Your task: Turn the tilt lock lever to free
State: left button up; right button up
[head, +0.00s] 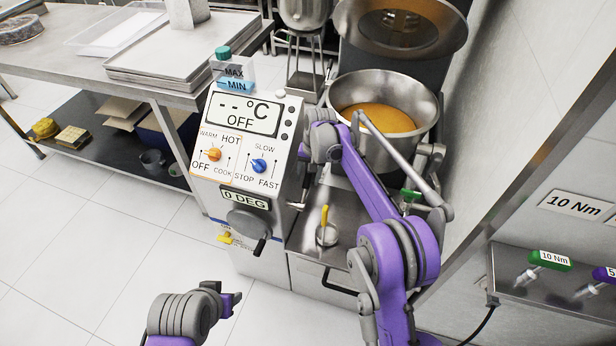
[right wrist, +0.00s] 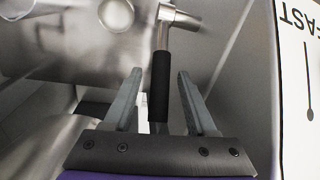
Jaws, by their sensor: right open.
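In the right wrist view a metal lever with a black grip (right wrist: 160,85) stands out from a steel shaft; I take it to be the tilt lock lever. My right gripper (right wrist: 160,75) is open, with one finger on each side of the grip and a visible gap on both sides. In the head view a small metal lever end (head: 297,205) shows at the right edge of the control panel (head: 244,150); the right arm partly hides this area. The panel's tilt display reads 0 DEG. My left gripper (head: 232,302) is low in front of the machine; its jaw opening is unclear.
The mixing bowl (head: 374,155) holds orange contents, behind my right arm. A crank (head: 249,224) sits low on the panel front. A tool shelf (head: 560,283) is at right. The left floor is clear.

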grip_shut()
dwell(0.3)
dwell(1.2)
